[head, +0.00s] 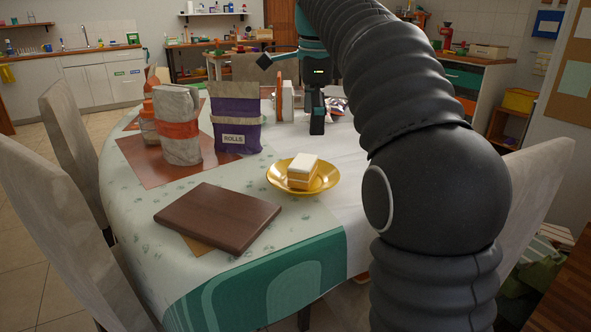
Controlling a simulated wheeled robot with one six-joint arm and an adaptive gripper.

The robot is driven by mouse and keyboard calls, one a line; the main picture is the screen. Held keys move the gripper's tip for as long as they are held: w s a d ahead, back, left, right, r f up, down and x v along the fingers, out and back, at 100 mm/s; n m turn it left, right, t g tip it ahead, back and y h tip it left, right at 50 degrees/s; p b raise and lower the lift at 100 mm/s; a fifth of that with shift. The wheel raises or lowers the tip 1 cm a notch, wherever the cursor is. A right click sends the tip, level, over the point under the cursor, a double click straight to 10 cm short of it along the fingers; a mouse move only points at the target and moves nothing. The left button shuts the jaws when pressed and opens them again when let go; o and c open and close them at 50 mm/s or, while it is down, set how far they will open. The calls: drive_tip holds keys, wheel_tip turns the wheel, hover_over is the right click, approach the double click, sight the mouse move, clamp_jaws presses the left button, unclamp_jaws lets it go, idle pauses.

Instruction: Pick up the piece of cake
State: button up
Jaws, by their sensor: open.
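The piece of cake (302,172), a small pale block with layers and a white top, sits on a yellow plate (325,185) near the right-middle of the table. My gripper (290,96) is open, with its black fingers spread apart and teal parts above them. In the picture it is above the plate, apart from the cake, with nothing seen between its fingers. How far it is from the cake in depth is hard to tell.
A brown board (218,216) lies at the table's front left. A purple rolls bag (237,124) and a grey wrapped bundle with an orange band (177,125) stand left of the plate. Chairs (62,190) surround the table. The cloth right in front of the plate is clear.

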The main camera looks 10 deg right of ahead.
sight(303, 161)
drive_tip(key=w+f+m, duration=0.1)
drive_tip(key=f, duration=0.1)
drive_tip(key=w+f+m+b, duration=0.1)
drive_tip(key=f+m, duration=0.1)
drive_tip(key=f, duration=0.1)
drive_tip(key=w+f+m+g, duration=0.1)
drive_tip(key=w+f, duration=0.1)
drive_tip(key=f, duration=0.1)
drive_tip(key=shift+f, duration=0.1)
drive_tip(key=shift+w+a+f+b, duration=0.15)
drive_tip(key=shift+f+b, duration=0.15)
drive_tip(key=shift+f, duration=0.6)
drive_tip(key=shift+s+a+f+b, duration=0.15)
drive_tip(key=shift+f+b, duration=0.1)
drive_tip(key=shift+f, duration=0.6)
drive_tip(key=shift+w+a+f+b, duration=0.15)
drive_tip(key=shift+f+b, duration=0.15)
drive_tip(key=shift+f, duration=0.6)
drive_tip(key=c, duration=0.9)
